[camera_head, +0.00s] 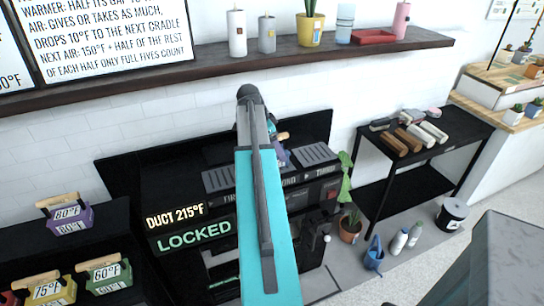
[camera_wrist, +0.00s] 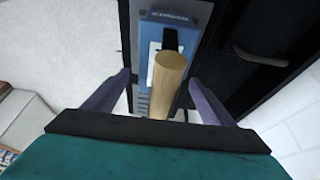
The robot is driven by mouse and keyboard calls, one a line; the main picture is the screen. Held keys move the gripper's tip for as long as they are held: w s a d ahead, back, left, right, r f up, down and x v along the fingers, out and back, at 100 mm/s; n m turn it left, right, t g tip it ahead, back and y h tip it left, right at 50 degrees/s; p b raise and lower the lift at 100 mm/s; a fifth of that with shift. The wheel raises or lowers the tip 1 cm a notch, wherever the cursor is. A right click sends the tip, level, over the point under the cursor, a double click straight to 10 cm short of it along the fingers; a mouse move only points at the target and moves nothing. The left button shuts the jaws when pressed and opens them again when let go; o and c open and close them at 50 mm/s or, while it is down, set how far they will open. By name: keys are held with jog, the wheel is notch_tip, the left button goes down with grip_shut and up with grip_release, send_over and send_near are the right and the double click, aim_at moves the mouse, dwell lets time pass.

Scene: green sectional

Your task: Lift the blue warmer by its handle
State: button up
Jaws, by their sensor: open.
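The blue warmer (camera_wrist: 165,42) shows in the wrist view, with a white label and a round wooden handle (camera_wrist: 168,82) pointing toward the camera. My gripper (camera_wrist: 158,78) is open, with one finger on each side of the handle. Gaps show between the handle and both fingers. In the head view my teal arm hides most of the gripper and the warmer. Only a small bluish patch and a bit of tan show just right of the arm's far end, by the black machine.
A black machine (camera_head: 320,158) with a sign reading "LOCKED" and "DUCT 215°F" stands behind my arm. Purple (camera_head: 83,213), yellow and green warmers sit at left. A wall shelf (camera_head: 150,78) runs above. A black side table (camera_head: 455,137) stands at right, with a plant and bottles on the floor.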

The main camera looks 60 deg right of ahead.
jog(key=shift+f, duration=0.25)
dwell(0.6)
grip_shut()
dwell(0.3)
jog(key=shift+r, duration=0.1)
jog(key=shift+d+r+b, duration=0.1)
jog(key=shift+r+b, duration=0.5)
jog(key=shift+r, duration=1.4)
jog(key=s+a+r+b, duration=0.1)
jog(key=s+a, duration=0.5)
jog(key=s, duration=0.9)
jog(key=shift+r+b, duration=0.2)
jog(key=shift+b, duration=0.6)
